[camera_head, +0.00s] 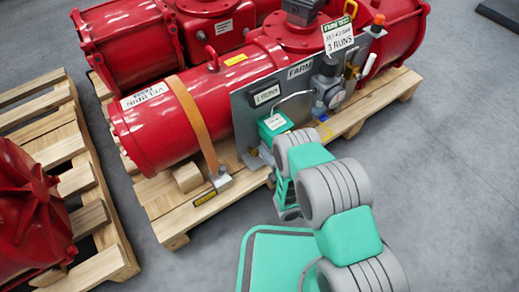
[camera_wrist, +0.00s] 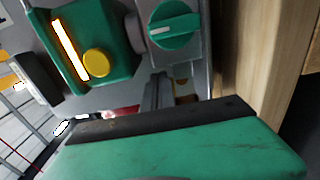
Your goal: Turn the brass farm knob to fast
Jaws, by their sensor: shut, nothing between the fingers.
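The grey FARM panel (camera_head: 300,72) is mounted on the front of a red actuator (camera_head: 155,135). In the wrist view, a green box (camera_wrist: 108,32) carries a round yellow knob or button (camera_wrist: 96,63) and a white strip. To its right is a green rotary knob (camera_wrist: 174,28) with a white pointer mark. I cannot tell which part is the brass farm knob; small brass-coloured bits show behind my fingers. My gripper (camera_wrist: 158,84) is shut and empty, its narrow grey fingers below and between the box and the rotary knob. In the head view, my arm hides the fingertips.
The actuator rests on a wooden pallet (camera_head: 180,222), strapped by an orange band (camera_head: 192,120). A small green box (camera_head: 272,124) and a thin curved pipe are on the panel's front. Another pallet (camera_head: 95,215) stands left.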

